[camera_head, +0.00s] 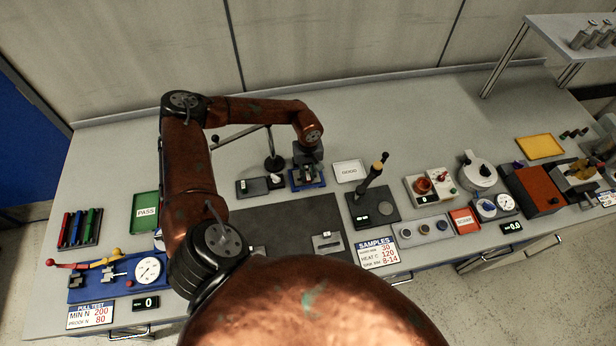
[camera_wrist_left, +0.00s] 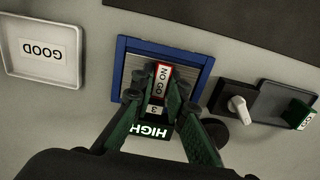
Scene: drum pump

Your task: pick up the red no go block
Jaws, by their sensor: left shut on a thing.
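The red no go block (camera_wrist_left: 163,76), with a red-edged white NO GO label, shows in the wrist view inside a blue-framed fixture (camera_wrist_left: 121,58). My left gripper (camera_wrist_left: 170,92) is shut on it, its green fingers on both sides of the block. In the head view my left gripper (camera_head: 307,170) points down over the same blue fixture (camera_head: 309,187), and the block is mostly hidden there. I cannot tell whether the block is clear of the fixture's floor. My right gripper is not in view.
A white GOOD tray (camera_head: 349,171) stands just right of the fixture. A dark plate (camera_wrist_left: 270,103) with a green block (camera_wrist_left: 299,115) is on its other side. A post tool (camera_head: 373,178) stands farther right, and a green PASS tray (camera_head: 145,212) lies at left.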

